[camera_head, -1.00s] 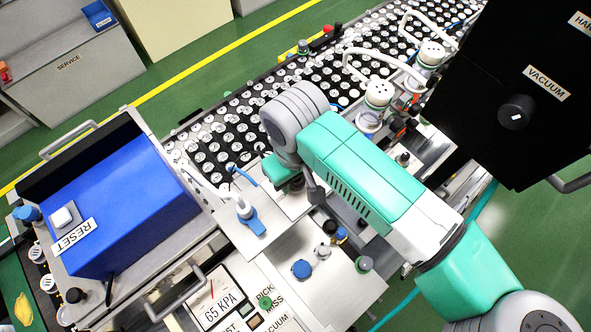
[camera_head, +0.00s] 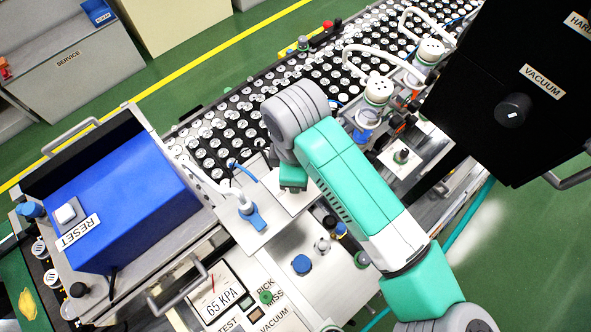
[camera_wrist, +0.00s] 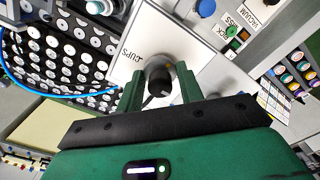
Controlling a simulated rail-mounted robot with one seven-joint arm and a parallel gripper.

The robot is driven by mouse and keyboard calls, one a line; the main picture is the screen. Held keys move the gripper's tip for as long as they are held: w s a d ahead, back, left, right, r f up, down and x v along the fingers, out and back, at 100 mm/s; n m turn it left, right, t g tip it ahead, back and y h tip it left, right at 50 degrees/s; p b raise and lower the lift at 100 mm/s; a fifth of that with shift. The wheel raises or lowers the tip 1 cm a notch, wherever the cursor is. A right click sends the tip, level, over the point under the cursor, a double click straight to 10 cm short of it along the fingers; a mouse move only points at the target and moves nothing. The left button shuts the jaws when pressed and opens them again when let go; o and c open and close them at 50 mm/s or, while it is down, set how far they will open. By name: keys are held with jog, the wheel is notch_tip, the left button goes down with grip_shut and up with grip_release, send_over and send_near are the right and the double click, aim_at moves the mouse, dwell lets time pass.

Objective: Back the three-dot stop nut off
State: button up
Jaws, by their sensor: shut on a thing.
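In the wrist view, my gripper (camera_wrist: 158,76) has its two green fingers on either side of a dark, round, knob-like part (camera_wrist: 160,85) with a greyish top. The fingers are closed on it, above a white plate marked CUPS (camera_wrist: 140,57). I cannot make out three dots on this part, so I cannot tell whether it is the three-dot stop nut. In the head view, my arm hides the fingertips and the held part; only a green piece of my gripper (camera_head: 293,178) shows below the grey wrist.
A blue RESET box (camera_head: 125,205) stands at left. A blue knob (camera_head: 301,264) and small posts are close below my gripper. White suction cups (camera_head: 378,90) and a black VACUUM panel (camera_head: 500,95) stand at right. A dense speaker-part bed (camera_head: 215,140) lies behind.

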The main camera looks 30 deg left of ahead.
jog(key=shift+f+n, duration=0.1)
jog(key=shift+n, duration=0.7)
jog(key=o, duration=1)
notch_tip(320, 180, up, 8)
jog(key=shift+f+b, duration=0.1)
jog(key=shift+b, duration=0.45)
